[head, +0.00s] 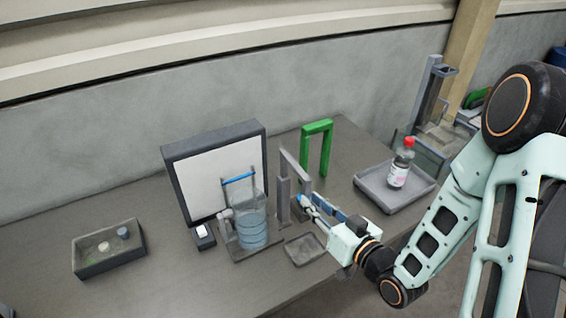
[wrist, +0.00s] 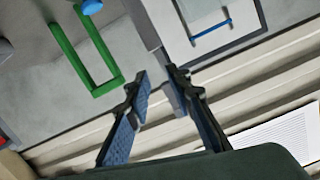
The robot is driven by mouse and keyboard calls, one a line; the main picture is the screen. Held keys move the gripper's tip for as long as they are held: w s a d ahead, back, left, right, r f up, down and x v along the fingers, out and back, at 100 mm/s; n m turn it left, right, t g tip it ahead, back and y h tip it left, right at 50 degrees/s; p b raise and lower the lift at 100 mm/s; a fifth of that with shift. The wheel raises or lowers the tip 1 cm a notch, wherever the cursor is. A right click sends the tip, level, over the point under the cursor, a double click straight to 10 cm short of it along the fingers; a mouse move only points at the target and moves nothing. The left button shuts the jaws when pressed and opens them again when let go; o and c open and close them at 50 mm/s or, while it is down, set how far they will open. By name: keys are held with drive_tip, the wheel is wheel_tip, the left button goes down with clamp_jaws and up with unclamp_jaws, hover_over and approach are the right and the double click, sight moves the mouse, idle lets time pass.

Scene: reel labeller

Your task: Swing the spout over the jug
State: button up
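The clear, bluish jug (head: 252,222) stands upright on a dark base near the middle of the table in the head view. To its right stands a grey post (head: 283,202) with a grey bar (head: 294,166) at its top, apparently the spout; the bar points off to the right, away from the jug. My gripper (head: 303,203) is low beside the post, to its right. In the wrist view my gripper (wrist: 158,85) has its fingers apart, with a grey bar (wrist: 153,38) showing at the gap. I cannot tell whether they touch it.
A green arch (head: 318,145) stands behind the spout. A white panel (head: 215,170) in a dark frame stands behind the jug. A small dark tray (head: 304,250) lies in front. A red-capped bottle (head: 401,165) stands in a grey tray (head: 416,198) at right. A box (head: 108,258) sits at left.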

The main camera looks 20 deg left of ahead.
drive_tip(key=t+y, duration=0.1)
drive_tip(key=t, duration=0.1)
approach(296, 165)
drive_tip(key=b, duration=0.1)
drive_tip(key=w+f+b, duration=0.1)
drive_tip(key=b, duration=0.1)
drive_tip(key=shift+w+a+g, duration=0.15)
drive_tip(key=shift+a+g, duration=0.1)
drive_tip(key=shift+g, duration=0.15)
drive_tip(key=b+x, duration=0.1)
drive_tip(key=x, duration=0.4)
drive_tip(key=b+x, duration=0.1)
drive_tip(key=x, duration=0.2)
drive_tip(key=shift+w+a+r+b, duration=0.15)
drive_tip(key=shift+a+r+b, duration=0.2)
drive_tip(key=shift+r, duration=0.05)
drive_tip(key=shift+w+a+f, duration=0.1)
drive_tip(key=shift+w+a, duration=0.35)
drive_tip(key=shift+a, duration=0.05)
drive_tip(key=shift+c, duration=0.6)
clamp_jaws()
